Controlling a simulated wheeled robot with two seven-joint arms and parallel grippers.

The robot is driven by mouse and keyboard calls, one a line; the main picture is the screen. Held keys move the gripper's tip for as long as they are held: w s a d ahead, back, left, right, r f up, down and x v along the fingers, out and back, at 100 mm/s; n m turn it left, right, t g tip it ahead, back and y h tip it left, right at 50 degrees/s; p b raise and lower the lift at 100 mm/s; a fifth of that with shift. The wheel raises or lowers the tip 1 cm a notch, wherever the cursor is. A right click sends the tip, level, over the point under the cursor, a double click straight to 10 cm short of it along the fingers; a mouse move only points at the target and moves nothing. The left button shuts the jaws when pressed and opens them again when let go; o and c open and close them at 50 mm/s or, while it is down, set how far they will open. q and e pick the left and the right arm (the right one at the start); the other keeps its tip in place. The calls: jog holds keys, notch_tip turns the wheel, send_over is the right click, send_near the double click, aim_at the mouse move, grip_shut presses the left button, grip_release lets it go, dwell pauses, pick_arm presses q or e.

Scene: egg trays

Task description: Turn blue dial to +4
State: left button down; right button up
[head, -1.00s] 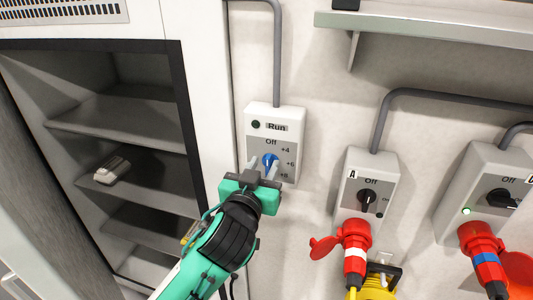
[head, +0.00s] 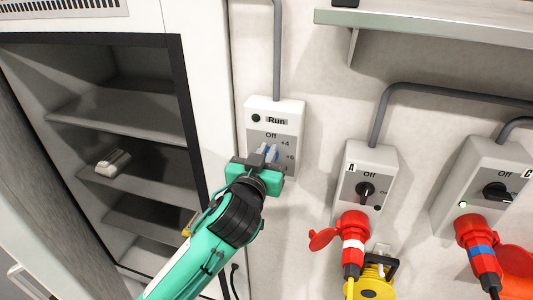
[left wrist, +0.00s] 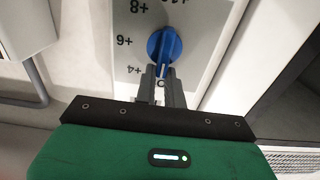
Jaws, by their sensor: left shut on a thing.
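The blue dial (head: 275,156) is on the white wall box (head: 290,108) marked Run, Off, +4, +6; the gripper partly covers it in the head view. The left wrist view shows the dial (left wrist: 163,44) with its white-lined grip pointing down toward my gripper, away from the +4, +6 and +8 marks at its left. My left gripper (head: 268,153) is in front of the box, its fingers shut on the dial's grip, as the left wrist view (left wrist: 163,78) shows. The Off mark is hidden in the wrist view. My right gripper is not in view.
An open cabinet (head: 175,120) with shelves stands at the left; a small pale object (head: 113,162) lies on one shelf. Two switch boxes (head: 380,158) (head: 485,165) with red plugs (head: 354,226) (head: 480,236) are at the right. A metal shelf (head: 430,27) juts out above.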

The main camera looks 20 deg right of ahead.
pick_arm(q)
jog(key=shift+d+f+m, duration=0.1)
jog(key=shift+f+m, duration=0.2)
jog(key=shift+f, duration=0.05)
jog(key=shift+s+d+f+m+p, duration=0.2)
jog(key=shift+m+p, duration=0.2)
jog(key=shift+m, duration=0.95)
jog(key=shift+s+d+f+m+p, duration=0.15)
jog(key=shift+d+m+p, duration=0.15)
jog(key=shift+m, duration=1.1)
jog(key=shift+s+d+f+m+p, duration=0.15)
jog(key=shift+m+p, duration=0.3)
jog(key=shift+m, duration=0.9)
jog(key=c, duration=1.5)
grip_release()
jog(key=shift+w+a+r, duration=0.1)
jog(key=shift+r, duration=0.05)
jog(key=shift+r, duration=0.1)
